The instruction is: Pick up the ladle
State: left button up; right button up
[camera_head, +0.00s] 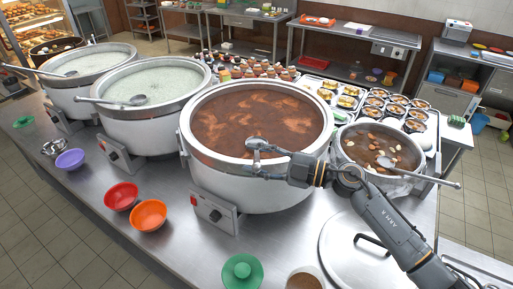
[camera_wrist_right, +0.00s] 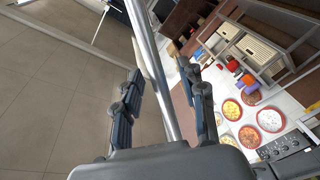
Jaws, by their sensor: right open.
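My right gripper (camera_head: 262,158) reaches in from the lower right and is at the front rim of the large pot of brown congee (camera_head: 260,115). A small silver metal piece (camera_head: 257,143) shows at its fingertips; I cannot tell which part of a ladle it is. In the right wrist view, a long metal rod (camera_wrist_right: 150,55), like a ladle handle, runs between the two open fingers (camera_wrist_right: 165,95). Contact with the fingers is not clear. Other ladles lie in the middle white-congee pot (camera_head: 137,100), the far-left pot (camera_head: 70,73) and the smaller soup pot (camera_head: 385,162). My left gripper is out of view.
Red (camera_head: 121,196), orange (camera_head: 148,215) and purple (camera_head: 70,159) bowls stand in front of the pots. Trays of small dishes (camera_head: 390,105) stand behind the soup pot.

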jog(key=shift+d, duration=0.1)
grip_shut()
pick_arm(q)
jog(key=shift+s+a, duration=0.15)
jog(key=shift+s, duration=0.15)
pick_arm(e)
jog(key=shift+r, duration=0.1)
